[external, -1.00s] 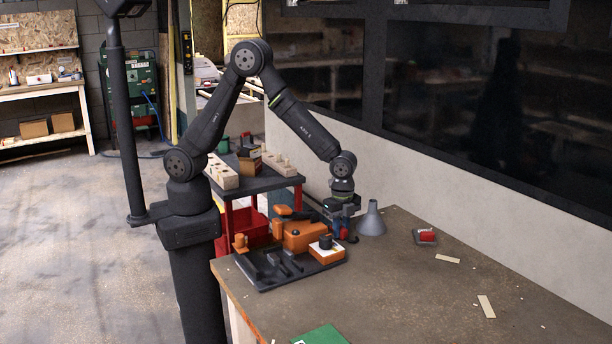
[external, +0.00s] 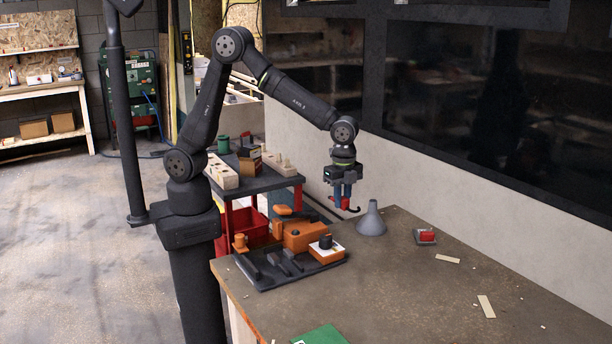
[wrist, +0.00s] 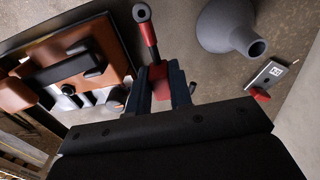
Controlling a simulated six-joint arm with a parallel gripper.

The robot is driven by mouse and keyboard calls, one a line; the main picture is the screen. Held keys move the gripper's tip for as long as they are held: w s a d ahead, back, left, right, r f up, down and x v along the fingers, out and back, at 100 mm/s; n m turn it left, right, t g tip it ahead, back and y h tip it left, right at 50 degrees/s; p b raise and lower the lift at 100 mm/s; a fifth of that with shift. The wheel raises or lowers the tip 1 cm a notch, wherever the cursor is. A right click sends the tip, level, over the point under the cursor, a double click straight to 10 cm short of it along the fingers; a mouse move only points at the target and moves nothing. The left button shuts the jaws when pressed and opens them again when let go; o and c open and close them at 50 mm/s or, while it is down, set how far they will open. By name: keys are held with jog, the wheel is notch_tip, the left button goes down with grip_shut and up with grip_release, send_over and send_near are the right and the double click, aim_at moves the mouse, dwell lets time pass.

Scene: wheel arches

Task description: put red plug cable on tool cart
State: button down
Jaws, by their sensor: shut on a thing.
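My gripper (external: 343,200) is shut on the red plug cable (external: 346,204) and holds it in the air above the back of the workbench. The dark end of the cable sticks out to the right of the fingers. The tool cart (external: 284,182), with a black top and red legs, stands left of my gripper behind the bench.
The cart top holds pale wooden blocks (external: 222,173), a brown box (external: 249,162) and a green cup (external: 223,145). On the bench (external: 400,290) are a dark tray with an orange tool (external: 305,235), a grey funnel (external: 371,220) and a red-and-grey item (external: 425,236).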

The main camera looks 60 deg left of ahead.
aim_at(343, 197)
notch_tip(343, 197, up, 5)
jog(key=shift+f, duration=0.2)
jog(key=w+a, duration=1.1)
jog(key=a, duration=0.5)
jog(key=w+a, duration=1.1)
jog(key=a, duration=0.5)
jog(key=w+a, duration=0.2)
jog(key=a, duration=1.4)
jog(key=s+a, duration=0.3)
jog(key=a, duration=0.9)
jog(key=s+a, duration=0.3)
jog(key=a, duration=0.8)
jog(key=s+a, duration=0.7)
jog(key=a, duration=0.2)
jog(key=s+a, duration=0.7)
jog(key=a, duration=0.3)
notch_tip(343, 197, down, 16)
jog(key=shift+f, duration=2.3)
